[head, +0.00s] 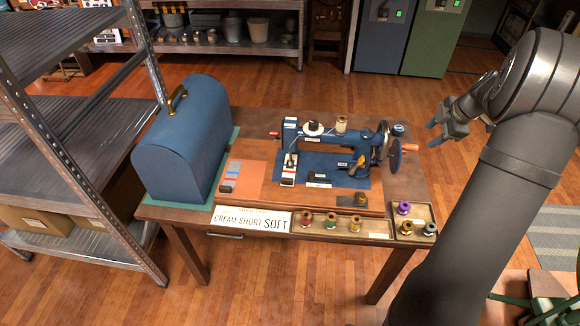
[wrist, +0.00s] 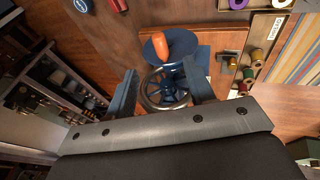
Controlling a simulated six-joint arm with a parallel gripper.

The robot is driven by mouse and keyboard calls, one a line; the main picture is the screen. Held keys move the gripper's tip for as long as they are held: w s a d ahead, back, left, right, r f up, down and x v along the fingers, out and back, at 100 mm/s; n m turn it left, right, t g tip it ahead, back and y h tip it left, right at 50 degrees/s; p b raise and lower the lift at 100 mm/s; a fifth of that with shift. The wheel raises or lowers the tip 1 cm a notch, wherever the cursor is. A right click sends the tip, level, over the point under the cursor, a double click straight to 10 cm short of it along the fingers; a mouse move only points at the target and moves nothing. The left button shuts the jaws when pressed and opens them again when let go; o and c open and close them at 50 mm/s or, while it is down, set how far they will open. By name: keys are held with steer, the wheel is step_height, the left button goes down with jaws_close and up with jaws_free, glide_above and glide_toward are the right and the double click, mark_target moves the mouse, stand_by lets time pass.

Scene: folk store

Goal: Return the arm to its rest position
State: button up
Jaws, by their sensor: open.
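My gripper (head: 442,130) is raised to the right of the table in the head view, with its fingers apart and nothing between them. The wrist view shows its two open fingers (wrist: 162,92) over the far-off handwheel (wrist: 166,90) and its orange-red handle (wrist: 175,44). The gripper is apart from the blue sewing machine (head: 335,137), which stands on the wooden table (head: 255,125). My arm is folded up at the right of the head view.
A blue domed case (head: 183,145) stands at the table's left. Thread spools sit in a front tray (head: 342,222) and a right tray (head: 421,211). A card (head: 252,220) reads "CREAM SHORT SOFT". Metal shelving (head: 95,120) stands left; the floor between table and cabinets is clear.

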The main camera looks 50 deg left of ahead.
mark_target(414, 150)
steer(key=shift+x, duration=4.2)
steer(key=shift+r, duration=0.1)
steer(key=v, duration=0.8)
steer(key=x, duration=0.8)
steer(key=shift+s+d+f, duration=0.1)
steer(key=shift+s+f, duration=0.15)
steer(key=shift+f, duration=0.25)
steer(key=shift+s+d+f, duration=0.1)
steer(key=shift+s+d, duration=0.2)
steer(key=shift+d, duration=0.05)
